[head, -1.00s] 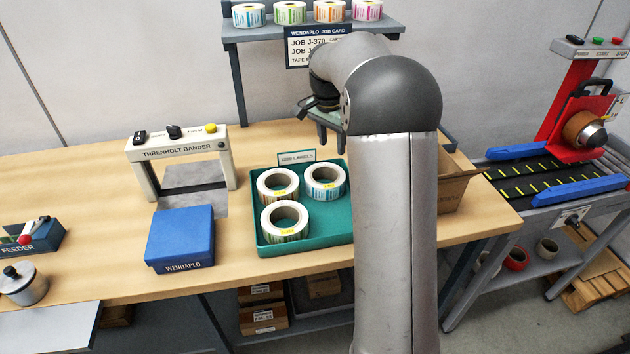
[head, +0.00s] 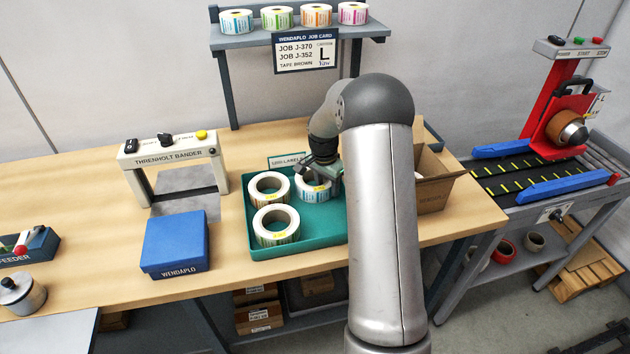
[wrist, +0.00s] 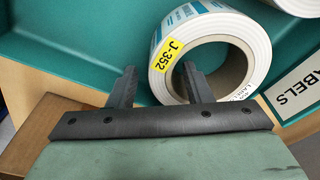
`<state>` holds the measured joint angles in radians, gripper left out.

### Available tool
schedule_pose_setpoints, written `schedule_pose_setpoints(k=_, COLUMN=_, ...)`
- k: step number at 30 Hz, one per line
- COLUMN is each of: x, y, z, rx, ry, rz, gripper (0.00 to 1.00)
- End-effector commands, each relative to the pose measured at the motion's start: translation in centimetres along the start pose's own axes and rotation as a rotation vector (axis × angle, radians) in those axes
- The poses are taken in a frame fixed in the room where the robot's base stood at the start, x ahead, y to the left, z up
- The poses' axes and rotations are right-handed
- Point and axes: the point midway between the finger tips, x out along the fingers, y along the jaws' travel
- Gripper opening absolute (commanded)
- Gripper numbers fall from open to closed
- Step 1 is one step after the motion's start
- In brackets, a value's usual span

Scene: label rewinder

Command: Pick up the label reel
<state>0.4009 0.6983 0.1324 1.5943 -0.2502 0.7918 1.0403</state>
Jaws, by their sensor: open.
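The label reel marked J-352, white with blue print, lies in the back right of the green tray (head: 300,246); it shows in the head view (head: 318,190) and large in the wrist view (wrist: 178,58). My gripper (head: 320,172) is at this reel, partly covering it in the head view. In the wrist view my gripper (wrist: 159,72) is open. One finger is outside the reel's wall and the other shows over or in its centre hole; depth and contact are unclear. Two other reels, orange-print (head: 268,189) and green-print (head: 276,226), lie in the tray.
A tray sign (wrist: 298,92) stands close by the reel. The blue Wendaplo box (head: 173,243) and Threnholt bander (head: 170,158) are left of the tray. An open carton (head: 436,185) is right of my arm. A shelf (head: 300,38) with several reels and a job card stands behind.

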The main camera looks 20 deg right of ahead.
Motion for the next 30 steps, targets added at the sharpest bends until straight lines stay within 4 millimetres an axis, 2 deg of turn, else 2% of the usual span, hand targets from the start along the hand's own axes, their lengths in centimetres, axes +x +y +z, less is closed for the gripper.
schedule_pose_setpoints(k=4, x=1.5, y=0.0, z=0.0, rx=0.000, ry=-0.001, rz=0.000, gripper=0.45)
schedule_pose_setpoints(k=12, x=1.9, y=-0.1, z=0.0, rx=0.000, ry=0.001, rz=-0.002, gripper=0.45)
schedule_pose_setpoints(k=17, x=1.9, y=-0.1, z=0.0, rx=0.000, ry=0.001, rz=-0.002, gripper=0.01)
schedule_pose_setpoints(k=30, x=1.2, y=-0.1, z=-0.1, rx=0.000, ry=0.003, rz=-0.003, gripper=0.00)
